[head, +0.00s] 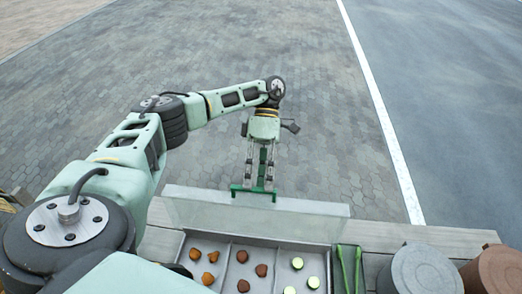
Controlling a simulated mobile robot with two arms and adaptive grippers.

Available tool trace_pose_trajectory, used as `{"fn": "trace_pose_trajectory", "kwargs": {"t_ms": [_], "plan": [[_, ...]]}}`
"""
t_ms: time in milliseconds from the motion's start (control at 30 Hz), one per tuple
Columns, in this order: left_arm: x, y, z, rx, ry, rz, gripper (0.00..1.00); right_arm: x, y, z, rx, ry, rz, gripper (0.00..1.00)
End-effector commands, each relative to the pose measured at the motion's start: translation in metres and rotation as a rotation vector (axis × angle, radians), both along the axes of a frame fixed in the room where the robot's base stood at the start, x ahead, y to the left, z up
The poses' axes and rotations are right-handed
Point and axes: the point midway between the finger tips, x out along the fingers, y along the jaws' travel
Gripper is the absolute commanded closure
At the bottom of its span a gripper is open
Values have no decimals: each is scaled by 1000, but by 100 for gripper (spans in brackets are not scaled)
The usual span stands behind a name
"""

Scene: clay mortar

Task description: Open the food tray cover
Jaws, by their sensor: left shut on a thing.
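The food tray cover (255,217) is a clear, see-through panel, tilted up along the far side of the food tray (279,262). Its green handle (238,189) is at the far upper edge. My left gripper (260,182) reaches over from the left and is shut on this handle, its fingers pointing down. The tray is grey with side-by-side compartments. Orange-brown pieces lie in the left one, darker red-brown pieces in the middle and green round slices in the right. The near part of the tray is cut off by the frame. My right gripper is not in view.
Green tongs (343,268) lie right of the tray on a wooden counter (385,236). A grey round-lidded container (422,272) and a brown one (494,270) stand farther right. Beyond the counter is open paved ground (330,120) with a white line.

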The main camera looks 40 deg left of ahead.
Motion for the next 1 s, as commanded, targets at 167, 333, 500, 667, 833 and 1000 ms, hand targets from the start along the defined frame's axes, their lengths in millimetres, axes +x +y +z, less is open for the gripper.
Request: {"fn": "trace_pose_trajectory", "kwargs": {"t_ms": [167, 333, 500, 667, 833, 1000], "plan": [[13, 9, 10, 17, -8, 8, 84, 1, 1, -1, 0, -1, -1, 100], [23, 14, 25, 11, -5, 3, 84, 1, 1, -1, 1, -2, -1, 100], [31, 18, 37, 6, -1, -2, 84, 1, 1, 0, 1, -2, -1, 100], [36, 21, 44, 3, -2, -2, 84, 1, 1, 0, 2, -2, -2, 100], [39, 23, 49, 3, -4, -1, 84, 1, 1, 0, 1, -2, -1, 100], [39, 23, 50, 2, -5, -1, 84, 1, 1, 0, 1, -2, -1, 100]]}}
